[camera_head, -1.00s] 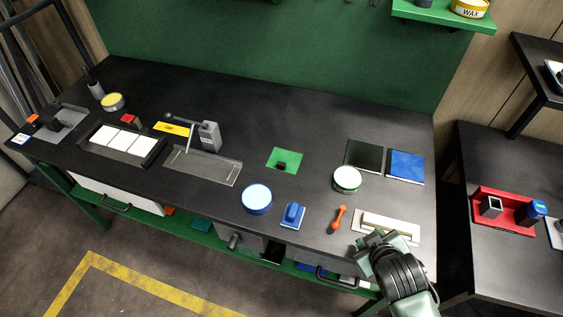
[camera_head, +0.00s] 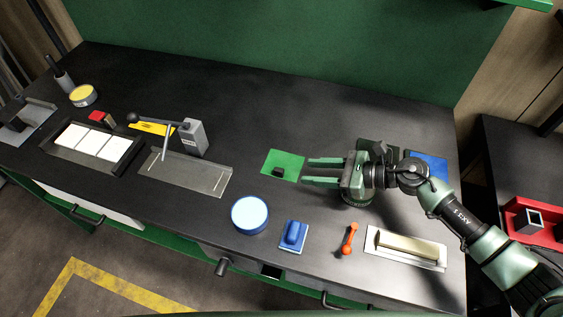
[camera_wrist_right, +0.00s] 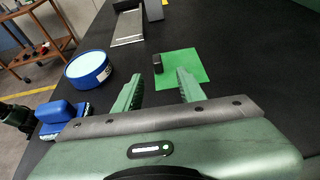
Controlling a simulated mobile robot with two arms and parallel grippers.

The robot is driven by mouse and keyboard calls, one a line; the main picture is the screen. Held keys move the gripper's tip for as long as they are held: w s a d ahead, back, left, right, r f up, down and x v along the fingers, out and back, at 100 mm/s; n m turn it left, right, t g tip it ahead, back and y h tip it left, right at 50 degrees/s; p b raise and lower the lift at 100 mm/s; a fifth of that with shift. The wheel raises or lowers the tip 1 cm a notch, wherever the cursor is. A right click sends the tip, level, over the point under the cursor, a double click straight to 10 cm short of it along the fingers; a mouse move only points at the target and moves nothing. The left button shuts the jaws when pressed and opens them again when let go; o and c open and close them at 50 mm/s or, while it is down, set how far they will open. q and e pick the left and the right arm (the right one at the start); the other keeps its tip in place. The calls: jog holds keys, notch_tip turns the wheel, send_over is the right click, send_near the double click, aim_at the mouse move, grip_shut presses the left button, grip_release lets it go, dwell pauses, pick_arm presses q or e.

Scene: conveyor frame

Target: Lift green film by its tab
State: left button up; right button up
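The green film (camera_head: 284,160) lies flat on the dark bench near its middle. A small black tab (camera_head: 278,171) stands on its front edge. My right gripper (camera_head: 306,171) reaches in from the right with its two fingers open and nothing between them. Its fingertips are just right of the film. In the right wrist view the film (camera_wrist_right: 184,62) and the black tab (camera_wrist_right: 158,64) lie beyond the open fingers (camera_wrist_right: 158,76), with the tab roughly ahead of the gap. My left gripper does not show.
A blue-rimmed round tin (camera_head: 250,215), a blue block-handled tool (camera_head: 293,236) and an orange tool (camera_head: 348,239) lie along the front. A metal plate with a lever (camera_head: 186,174) stands to the left. The bench behind the film is clear.

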aim_at(284, 172)
jog(key=shift+a+f, duration=0.2)
jog(key=shift+f, duration=0.05)
jog(key=p+x, duration=0.1)
jog(key=x, duration=0.5)
jog(key=shift+a+p, duration=0.3)
jog(key=shift+p, duration=0.1)
jog(key=shift+a+f, duration=0.2)
jog(key=shift+a, duration=0.05)
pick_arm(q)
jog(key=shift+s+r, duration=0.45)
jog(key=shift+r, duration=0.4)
pick_arm(e)
grip_shut()
